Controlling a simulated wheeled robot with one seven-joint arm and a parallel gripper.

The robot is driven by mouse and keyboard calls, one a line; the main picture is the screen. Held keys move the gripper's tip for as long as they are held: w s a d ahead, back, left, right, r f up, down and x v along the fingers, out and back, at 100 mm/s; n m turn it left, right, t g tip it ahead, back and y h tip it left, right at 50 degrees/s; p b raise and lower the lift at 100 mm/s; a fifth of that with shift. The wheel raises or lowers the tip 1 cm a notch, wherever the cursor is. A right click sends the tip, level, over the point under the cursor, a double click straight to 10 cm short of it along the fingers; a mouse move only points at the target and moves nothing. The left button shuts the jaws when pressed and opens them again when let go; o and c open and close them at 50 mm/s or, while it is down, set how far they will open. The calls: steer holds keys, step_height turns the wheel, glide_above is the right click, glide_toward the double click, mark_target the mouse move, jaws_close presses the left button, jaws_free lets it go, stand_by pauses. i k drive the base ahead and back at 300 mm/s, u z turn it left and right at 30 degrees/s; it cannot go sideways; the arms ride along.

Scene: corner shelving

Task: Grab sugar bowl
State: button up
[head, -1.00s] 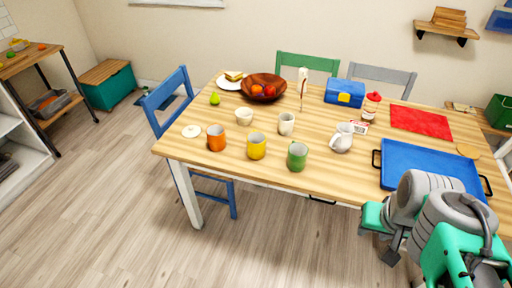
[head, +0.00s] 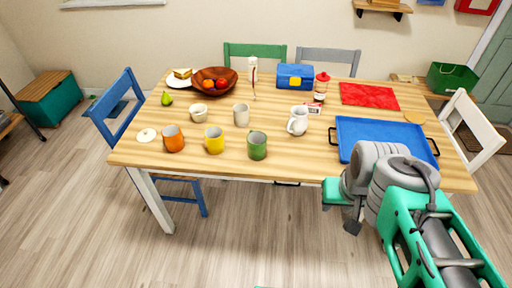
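A small off-white bowl (head: 198,114), which looks like the sugar bowl, stands uncovered on the left part of the wooden table (head: 290,158). A flat round white disc with a small knob, like a lid (head: 147,135), lies apart from it, nearer the table's left edge. My arm reaches in from the lower right, in front of the table. My gripper (head: 352,222) seems to be the dark part at its end, well to the right of the bowl and touching nothing I can see. Its fingers are not clear.
Orange (head: 173,139), yellow (head: 214,140) and green (head: 257,145) mugs line the front edge. A white cup (head: 241,115) and white jug (head: 298,120) stand behind. A fruit bowl (head: 228,77) is farther back; a blue tray (head: 385,138) lies right. The floor in front is clear.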

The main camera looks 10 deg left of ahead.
mark_target(197, 111)
steer(key=u, duration=0.7)
steer(key=i, duration=1.35)
steer(key=u, duration=3.1)
